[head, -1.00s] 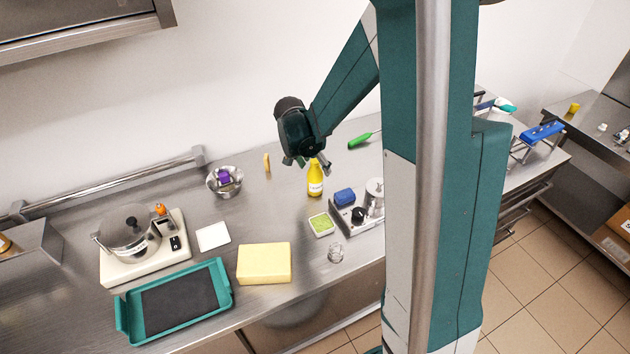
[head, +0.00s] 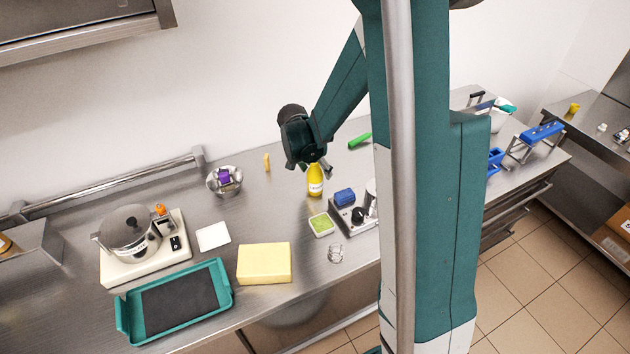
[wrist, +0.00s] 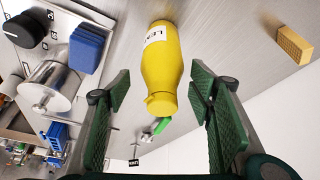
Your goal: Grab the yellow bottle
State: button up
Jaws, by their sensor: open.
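The yellow bottle (head: 315,182) stands upright on the steel counter, with a white label on its front. In the wrist view the yellow bottle (wrist: 161,70) lies ahead of and between the spread fingers, with clear space on both sides. My gripper (head: 314,168) is above the bottle at its top end in the head view, and hides part of the top. In the wrist view my gripper (wrist: 163,100) is open and empty, its green padded fingers apart.
A blue block (head: 345,196) and a steel device (head: 360,215) stand right of the bottle. A green-filled dish (head: 321,225) is in front of it. A metal bowl (head: 224,190) with a purple item and a small tan block (head: 267,162) are to the left.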

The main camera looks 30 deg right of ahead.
jog(key=shift+x, duration=2.05)
jog(key=shift+w, duration=0.15)
jog(key=c, duration=1.2)
